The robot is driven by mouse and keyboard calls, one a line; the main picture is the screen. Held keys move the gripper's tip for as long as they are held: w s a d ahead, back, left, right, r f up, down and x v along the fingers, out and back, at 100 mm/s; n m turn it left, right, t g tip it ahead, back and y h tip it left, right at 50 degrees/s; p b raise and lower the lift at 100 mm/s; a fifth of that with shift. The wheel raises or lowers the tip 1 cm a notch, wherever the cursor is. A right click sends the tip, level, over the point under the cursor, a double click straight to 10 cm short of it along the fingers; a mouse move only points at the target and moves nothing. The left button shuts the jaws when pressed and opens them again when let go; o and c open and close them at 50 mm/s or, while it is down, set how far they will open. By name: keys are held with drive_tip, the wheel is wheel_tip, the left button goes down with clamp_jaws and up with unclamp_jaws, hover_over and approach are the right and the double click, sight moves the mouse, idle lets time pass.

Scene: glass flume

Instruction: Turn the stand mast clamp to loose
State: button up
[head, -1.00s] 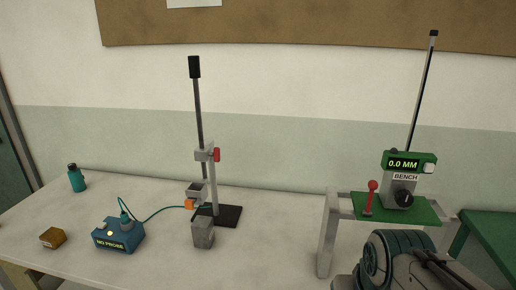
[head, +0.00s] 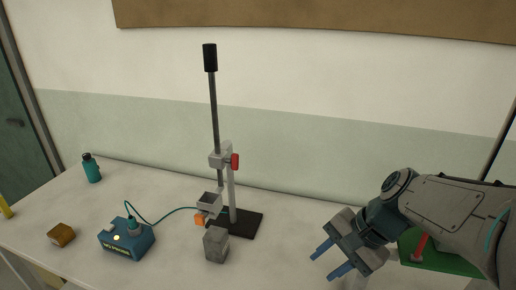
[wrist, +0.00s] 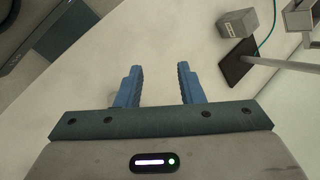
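The stand (head: 214,120) stands upright on the bench on a dark base plate (head: 245,222). Its mast clamp (head: 219,159) is a grey block with a red lever or knob (head: 235,161) on its right side, partway up the mast. My gripper (head: 331,261) is open and empty, over the bench to the right of the stand and lower than the clamp. The base plate (wrist: 238,62) shows there at upper right; the clamp cannot be made out.
A grey block (head: 215,244) sits in front of the stand. A blue box (head: 127,236) with a teal cable, a brown block (head: 61,235) and a teal bottle (head: 91,168) are on the left. A green plate (head: 440,258) with a red lever lies partly behind my arm.

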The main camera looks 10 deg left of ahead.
drive_tip(key=w+a+r+m+g+y, duration=0.1)
drive_tip(key=w+a+r+m+y, duration=0.2)
drive_tip(key=w+a+m+y, duration=0.5)
drive_tip(key=m+t+y+p, duration=0.2)
drive_tip(key=m+y, duration=0.2)
drive_tip(key=m, duration=0.2)
approach(238, 158)
drive_tip(key=shift+t, duration=0.3)
drive_tip(key=a+p, duration=0.1)
drive_tip(key=a, duration=0.2)
drive_tip(key=a+p, duration=0.1)
drive_tip(key=a, duration=0.2)
drive_tip(key=w+a+p, duration=0.1)
drive_tip(key=a, duration=0.2)
drive_tip(key=shift+a+f+p, duration=0.2)
drive_tip(key=shift+f+p, duration=0.1)
drive_tip(key=shift+p, duration=0.05)
clamp_jaws()
